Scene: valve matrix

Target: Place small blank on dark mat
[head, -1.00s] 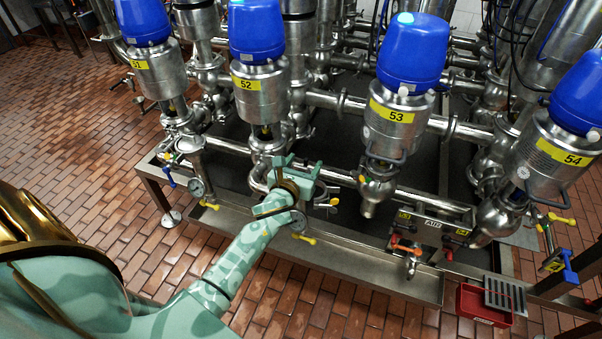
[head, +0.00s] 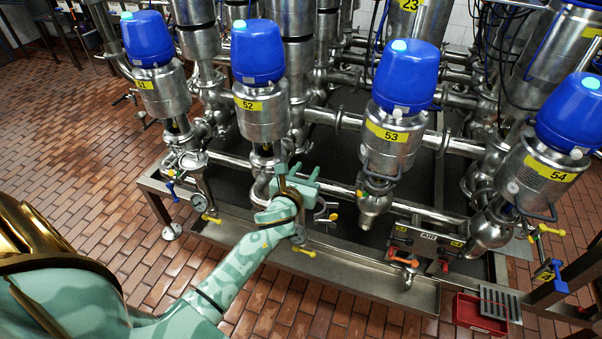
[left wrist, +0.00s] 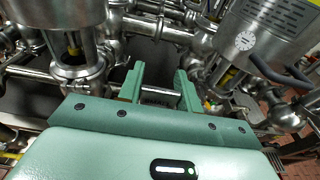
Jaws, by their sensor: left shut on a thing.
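My left gripper (head: 297,176) reaches in from the left, in front of the lower pipes between valves 52 and 53. In the left wrist view its two green fingers (left wrist: 160,86) stand a little apart. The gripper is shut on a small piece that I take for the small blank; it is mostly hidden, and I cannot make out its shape. A dark flat surface (head: 232,177) lies below the pipes inside the steel frame; I cannot tell whether it is the dark mat. My right gripper is not in view.
Blue-topped valves 52 (head: 258,52) and 53 (head: 407,75) stand close behind the gripper. A steel tray edge (head: 345,262) runs along the front. A red bin (head: 480,314) and a grate (head: 500,302) are at lower right. Brick floor is clear in front.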

